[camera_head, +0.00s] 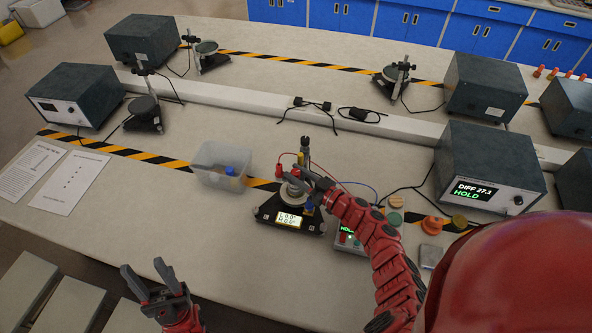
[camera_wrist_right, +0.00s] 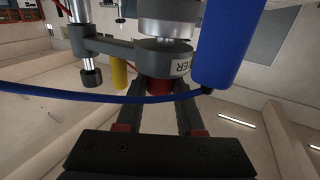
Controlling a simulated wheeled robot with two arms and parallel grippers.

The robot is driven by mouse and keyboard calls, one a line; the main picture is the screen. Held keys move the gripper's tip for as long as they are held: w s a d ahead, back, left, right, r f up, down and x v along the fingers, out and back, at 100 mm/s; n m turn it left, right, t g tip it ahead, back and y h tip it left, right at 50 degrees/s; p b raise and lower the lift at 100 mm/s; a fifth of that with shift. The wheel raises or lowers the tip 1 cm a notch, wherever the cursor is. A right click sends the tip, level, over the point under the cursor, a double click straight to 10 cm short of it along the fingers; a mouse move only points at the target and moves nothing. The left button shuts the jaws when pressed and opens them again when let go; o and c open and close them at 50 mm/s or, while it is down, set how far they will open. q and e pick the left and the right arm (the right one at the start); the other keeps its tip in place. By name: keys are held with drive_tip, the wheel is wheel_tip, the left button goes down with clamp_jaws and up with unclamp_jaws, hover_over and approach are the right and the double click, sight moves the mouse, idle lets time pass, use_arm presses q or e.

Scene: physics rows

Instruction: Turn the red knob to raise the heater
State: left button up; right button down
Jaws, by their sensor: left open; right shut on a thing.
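The heater apparatus (camera_head: 268,211) stands on a dark base on the bench, with a lit readout (camera_head: 289,220) on its front. My right gripper (camera_head: 301,182) reaches into it from the right. In the right wrist view the red knob (camera_wrist_right: 158,87) sits between my two fingers, which are shut on it, under an arm with a partly hidden label ending in "TER". The fingers cover part of the knob, and in the head view I cannot make it out clearly. My left gripper (camera_head: 143,271) is open and empty, low at the front left, away from the apparatus.
A blue cable (camera_wrist_right: 100,97) crosses in front of my right fingers, and a blue cylinder (camera_wrist_right: 228,45) hangs close beside them. A clear bin (camera_head: 218,178) stands left of the apparatus. Papers lie at the left.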

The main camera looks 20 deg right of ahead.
drive_tip(key=n+g+y+b, duration=0.2)
drive_tip(key=g+b, duration=0.1)
drive_tip(key=b, duration=0.4)
drive_tip(key=n+g+y+b, duration=0.3)
drive_tip(key=b, duration=0.5)
drive_tip(key=n+g+y+b, duration=0.3)
drive_tip(key=b, duration=0.5)
drive_tip(key=shift+w+f+g, duration=0.1)
drive_tip(key=shift+f+g, duration=0.25)
drive_tip(key=shift+g, duration=0.05)
drive_tip(key=shift+r+n+g+b, duration=0.1)
drive_tip(key=shift+n+g+b, duration=0.3)
drive_tip(key=shift+b, duration=0.55)
drive_tip(key=c, duration=0.5)
unclamp_jaws()
drive_tip(key=shift+r, duration=0.1)
drive_tip(key=shift+d, duration=0.1)
drive_tip(key=shift+b+v, duration=2.45)
drive_tip(key=shift+v, duration=3.4)
